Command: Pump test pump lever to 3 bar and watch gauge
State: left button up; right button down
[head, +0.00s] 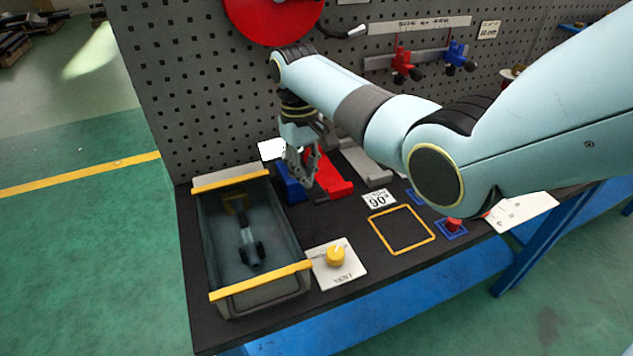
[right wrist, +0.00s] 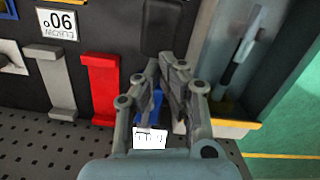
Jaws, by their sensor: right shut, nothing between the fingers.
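A grey trough with yellow end edges (head: 203,240) stands at the left end of the dark bench. A bar-like part with a dark end (head: 247,240) lies inside it; I cannot tell whether this is the test pump lever. In the right wrist view the trough (right wrist: 210,45) is at the right, with a similar bar (right wrist: 245,42) in it. My right gripper (head: 309,187) is shut and empty, pointing down above the back of the bench, right of the trough. It also shows in the right wrist view (right wrist: 162,66). No gauge face is readable. My left gripper is not in view.
A yellow knob (head: 335,254) sits on a white plate right of the trough. Blue (head: 290,184), red (head: 335,180) and grey (head: 367,165) blocks stand along the perforated wall (head: 190,80). A yellow square outline (head: 431,238) marks bare bench. A red disc (head: 272,15) hangs above.

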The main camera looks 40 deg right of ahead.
notch_tip(320, 180, up, 12)
jog(key=w, duration=0.1)
jog(key=shift+w, duration=0.15)
jog(key=shift+f, duration=0.15)
dwell(0.9)
